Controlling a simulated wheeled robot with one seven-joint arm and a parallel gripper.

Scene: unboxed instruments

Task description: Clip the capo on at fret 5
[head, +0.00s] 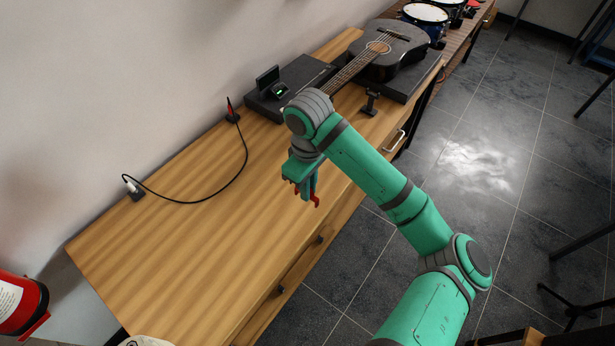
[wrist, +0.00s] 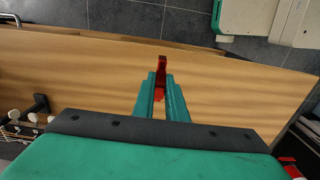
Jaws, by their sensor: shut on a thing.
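My gripper (head: 306,196) is shut on the red capo (wrist: 161,68), which sticks out between the two green fingers in the wrist view. In the head view, red also shows at the fingertips, above the wooden table. The dark guitar (head: 396,58) lies at the back right with its strings up. Its neck (head: 352,72) runs down and left toward my arm, which hides its end. Light tuning pegs (wrist: 14,114) show at the left edge of the wrist view. I see no capo on the visible neck, and I cannot make out single frets.
A small black stand (head: 370,103) stands right of the neck. A black slab (head: 262,104) with a small screen device (head: 270,82) is by the wall. A black cable (head: 205,200) loops over the wooden table (head: 180,245). The table's front left is clear.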

